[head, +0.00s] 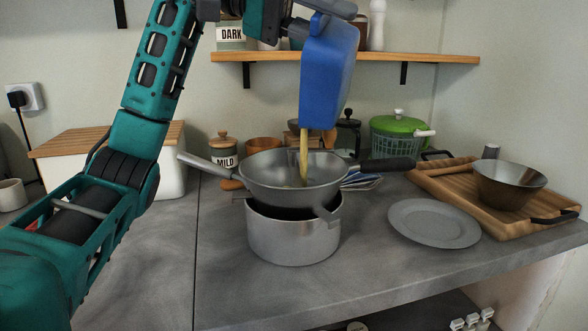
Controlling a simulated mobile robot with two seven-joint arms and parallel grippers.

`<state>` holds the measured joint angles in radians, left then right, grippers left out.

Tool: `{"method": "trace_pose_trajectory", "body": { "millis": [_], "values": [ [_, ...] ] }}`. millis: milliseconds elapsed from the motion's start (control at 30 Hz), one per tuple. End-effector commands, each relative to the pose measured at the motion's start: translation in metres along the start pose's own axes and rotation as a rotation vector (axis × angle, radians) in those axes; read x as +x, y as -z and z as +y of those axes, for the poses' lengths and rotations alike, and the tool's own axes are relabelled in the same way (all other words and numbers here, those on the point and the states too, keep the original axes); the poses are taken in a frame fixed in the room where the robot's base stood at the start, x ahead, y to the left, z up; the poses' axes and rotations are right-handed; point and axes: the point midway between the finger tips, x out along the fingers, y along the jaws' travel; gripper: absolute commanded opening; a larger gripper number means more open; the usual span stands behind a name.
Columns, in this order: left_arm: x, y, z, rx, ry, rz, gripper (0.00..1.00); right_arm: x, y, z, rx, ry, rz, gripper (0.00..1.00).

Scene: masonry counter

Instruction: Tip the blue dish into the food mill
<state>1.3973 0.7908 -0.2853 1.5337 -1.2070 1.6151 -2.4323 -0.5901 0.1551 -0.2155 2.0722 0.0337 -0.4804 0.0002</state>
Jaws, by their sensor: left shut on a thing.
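The blue dish (328,75) is in the upper middle of the head view, tipped steeply on end. A yellow-brown stream (304,155) falls from its lower edge into the food mill. The food mill (270,180) is a grey metal bowl with a grey handle at left and a dark handle at right. It sits on a steel pot (290,238). My left gripper (318,14) is shut on the dish near its upper end, high above the mill, and partly cut off by the top edge of the picture. My right gripper is not in view.
A grey plate (434,222) lies right of the pot. A metal bowl (508,182) stands on a wooden board (545,207) at the right. Jars and a green colander (398,140) stand behind. A shelf (420,59) runs along the wall behind the dish. The front counter is clear.

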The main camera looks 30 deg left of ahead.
Motion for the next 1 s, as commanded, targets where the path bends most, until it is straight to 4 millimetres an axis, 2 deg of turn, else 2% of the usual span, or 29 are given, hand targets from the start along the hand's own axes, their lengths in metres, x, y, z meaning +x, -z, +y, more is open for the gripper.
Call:
{"method": "trace_pose_trajectory", "body": {
  "millis": [567,667,700,800,833,900,1000],
  "values": [
    [-0.008,-0.005,-0.010,-0.003,-0.045,0.027,0.00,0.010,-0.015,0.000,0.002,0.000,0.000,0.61],
    [-0.008,0.000,-0.001,0.001,-0.033,0.019,0.00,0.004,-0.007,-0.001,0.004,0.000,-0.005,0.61],
    [-0.005,0.006,0.011,0.006,-0.007,0.002,0.00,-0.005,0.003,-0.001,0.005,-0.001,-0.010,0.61],
    [0.009,0.015,0.029,0.013,0.062,-0.039,0.00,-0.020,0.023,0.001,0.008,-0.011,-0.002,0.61],
    [0.012,0.016,0.032,0.014,0.082,-0.048,0.00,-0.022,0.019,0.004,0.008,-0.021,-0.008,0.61],
    [0.027,0.011,0.025,0.018,0.145,-0.084,0.00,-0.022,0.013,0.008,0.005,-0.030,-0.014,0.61],
    [0.029,0.008,0.019,0.016,0.153,-0.086,0.00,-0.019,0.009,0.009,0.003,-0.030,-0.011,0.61]
  ]
}}
